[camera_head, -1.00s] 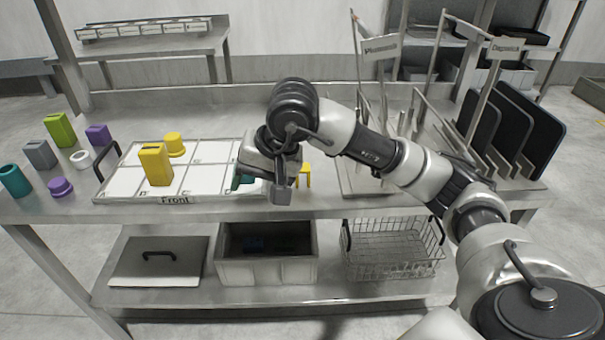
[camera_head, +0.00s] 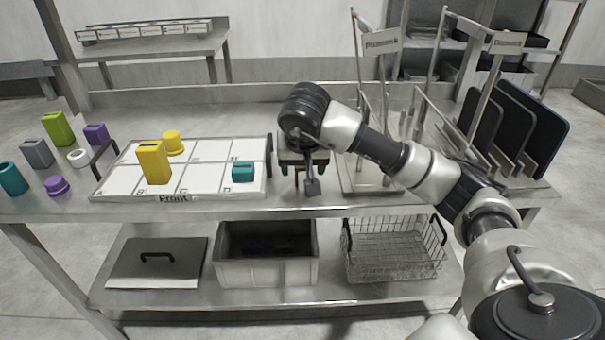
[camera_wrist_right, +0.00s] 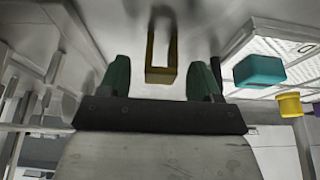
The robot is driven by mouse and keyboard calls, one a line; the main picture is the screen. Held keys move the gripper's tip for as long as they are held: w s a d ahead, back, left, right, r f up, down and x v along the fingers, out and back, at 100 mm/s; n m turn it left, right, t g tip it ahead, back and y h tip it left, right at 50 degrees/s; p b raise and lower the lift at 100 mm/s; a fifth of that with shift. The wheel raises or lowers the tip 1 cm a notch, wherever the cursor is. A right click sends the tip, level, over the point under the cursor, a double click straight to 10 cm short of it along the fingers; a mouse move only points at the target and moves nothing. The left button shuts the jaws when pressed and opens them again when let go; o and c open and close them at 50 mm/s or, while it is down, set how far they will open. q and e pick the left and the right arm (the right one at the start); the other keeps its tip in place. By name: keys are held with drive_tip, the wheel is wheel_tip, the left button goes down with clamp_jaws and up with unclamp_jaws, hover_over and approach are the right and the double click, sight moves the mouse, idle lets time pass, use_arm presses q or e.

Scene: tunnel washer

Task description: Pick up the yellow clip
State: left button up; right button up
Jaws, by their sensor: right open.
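The yellow clip (camera_wrist_right: 161,74) is a narrow U-shaped piece on the bare table to the right of the white tray. In the right wrist view it lies ahead between the two green fingertips, with gaps on both sides. In the head view my right gripper hides most of it. My right gripper (camera_head: 303,171) is open above the clip and points down; its fingers also show in the right wrist view (camera_wrist_right: 161,80). My left gripper is not in view.
The white tray (camera_head: 125,196) marked "Front" holds a tall yellow block (camera_head: 154,163), a yellow round piece (camera_head: 174,143) and a teal block (camera_head: 243,172). A metal rack (camera_head: 362,178) stands close on the right. Several coloured pieces sit at far left.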

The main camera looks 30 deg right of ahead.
drive_tip(key=shift+x, duration=1.05)
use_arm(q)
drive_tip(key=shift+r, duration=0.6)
use_arm(e)
drive_tip(key=shift+c, duration=0.2)
drive_tip(key=c, duration=1)
